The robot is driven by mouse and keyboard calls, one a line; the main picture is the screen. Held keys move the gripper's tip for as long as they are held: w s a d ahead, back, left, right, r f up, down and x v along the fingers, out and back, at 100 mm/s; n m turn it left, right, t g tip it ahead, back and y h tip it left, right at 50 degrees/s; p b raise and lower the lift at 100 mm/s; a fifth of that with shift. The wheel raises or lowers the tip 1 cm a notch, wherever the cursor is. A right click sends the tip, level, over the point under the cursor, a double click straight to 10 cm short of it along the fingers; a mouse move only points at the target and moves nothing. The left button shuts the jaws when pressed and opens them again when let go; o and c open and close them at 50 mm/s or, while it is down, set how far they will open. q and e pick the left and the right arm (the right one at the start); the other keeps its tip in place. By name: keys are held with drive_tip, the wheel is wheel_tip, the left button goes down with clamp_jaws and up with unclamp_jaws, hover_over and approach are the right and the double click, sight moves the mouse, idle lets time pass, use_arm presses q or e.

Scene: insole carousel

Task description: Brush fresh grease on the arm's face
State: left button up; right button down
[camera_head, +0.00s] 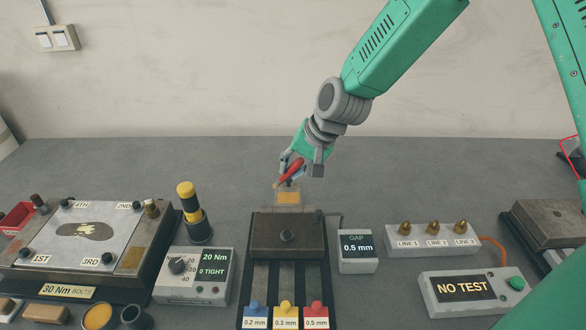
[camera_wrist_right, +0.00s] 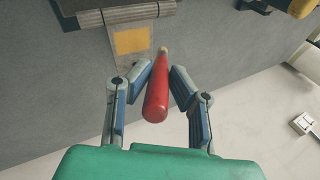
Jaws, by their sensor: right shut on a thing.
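My right gripper (camera_head: 301,172) is shut on a red-handled brush (camera_wrist_right: 156,92), which also shows in the head view (camera_head: 291,169). The brush's pale tip points to the arm's face, a grey plate with a yellow-orange patch (camera_head: 288,197). That patch also shows in the wrist view (camera_wrist_right: 131,41), just left of the tip. I cannot tell if the bristles touch it. The plate sticks out behind a dark block (camera_head: 272,236) with a knob. A small pot of orange grease (camera_head: 97,317) stands at the front left. My left gripper is not in view.
At left are a bolted plate fixture (camera_head: 78,282), a torque box (camera_head: 188,285) and a black-and-yellow tool (camera_head: 195,225). A gap display (camera_head: 357,262), a three-peg box (camera_head: 408,240) and a "NO TEST" box (camera_head: 440,301) stand right. The bench behind is mostly clear.

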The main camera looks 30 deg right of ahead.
wheel_tip(320, 180, up, 3)
drive_tip(key=shift+a+f+p, duration=0.1)
drive_tip(key=shift+f+p, duration=0.05)
drive_tip(key=shift+p, duration=0.9)
drive_tip(key=shift+d+f, duration=0.1)
drive_tip(key=shift+d, duration=0.1)
drive_tip(key=shift+d+r, duration=0.1)
drive_tip(key=shift+r, duration=0.1)
drive_tip(key=r+p, duration=0.2)
drive_tip(key=shift+a+r+p, duration=0.2)
drive_tip(key=shift+r+p, duration=0.15)
drive_tip(key=shift+r, duration=0.05)
drive_tip(key=shift+f, duration=0.1)
drive_tip(key=shift+d, duration=0.1)
